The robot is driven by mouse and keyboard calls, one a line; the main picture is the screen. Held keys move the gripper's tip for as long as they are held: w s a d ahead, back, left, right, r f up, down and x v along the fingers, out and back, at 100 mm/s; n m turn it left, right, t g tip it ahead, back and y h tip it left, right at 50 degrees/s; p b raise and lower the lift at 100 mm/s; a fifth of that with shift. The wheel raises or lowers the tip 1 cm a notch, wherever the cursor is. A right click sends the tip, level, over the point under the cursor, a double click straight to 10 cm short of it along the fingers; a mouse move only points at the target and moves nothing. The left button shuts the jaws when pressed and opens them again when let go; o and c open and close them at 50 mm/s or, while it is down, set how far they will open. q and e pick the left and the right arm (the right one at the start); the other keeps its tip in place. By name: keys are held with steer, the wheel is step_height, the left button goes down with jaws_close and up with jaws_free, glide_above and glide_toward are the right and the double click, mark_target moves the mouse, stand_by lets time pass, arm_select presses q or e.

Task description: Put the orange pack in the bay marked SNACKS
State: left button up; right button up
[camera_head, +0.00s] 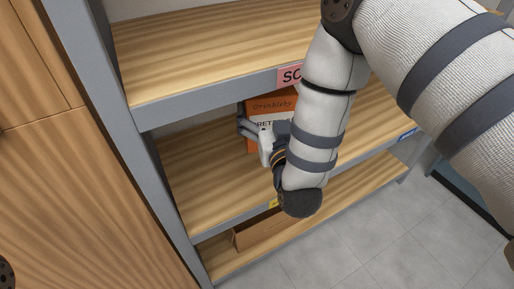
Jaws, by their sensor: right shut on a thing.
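The orange pack (268,104) is a box with a white band and dark printing. It is in the middle level of the shelf unit, below a pink label (290,75) on the upper shelf's edge. My right gripper (256,133) is shut on the pack's lower part. My right forearm and wrist hide the pack's right side, and I cannot tell whether its base touches the shelf board. The pink label is partly covered by my arm, with only its first letters showing. No SNACKS marking is readable. My left gripper is not in view.
The middle shelf board (200,180) is bare left of the pack. A blue label (407,135) and a partly hidden yellow label (273,203) sit on its front edge. An open brown box (258,232) stands on the bottom shelf. A grey upright (105,120) bounds the left.

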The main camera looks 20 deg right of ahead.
steer(key=shift+s+d+m+h, duration=0.1)
steer(key=shift+m+h, duration=0.2)
steer(key=shift+h, duration=0.1)
steer(key=w+d+f+b, duration=0.1)
steer(key=d+f, duration=0.3)
steer(key=w+d+f+b, duration=0.1)
steer(key=w+d+f, duration=0.1)
steer(key=d+f, duration=0.2)
steer(key=w+d+f+b, duration=0.1)
steer(key=w+d+f, duration=0.1)
steer(key=d+f, duration=0.3)
steer(key=shift+w+f+b, duration=0.1)
steer(key=shift+w+b, duration=0.1)
steer(key=shift+b, duration=0.15)
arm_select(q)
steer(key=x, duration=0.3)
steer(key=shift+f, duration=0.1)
arm_select(e)
steer(key=o, duration=1.2)
steer(key=shift+f, duration=0.1)
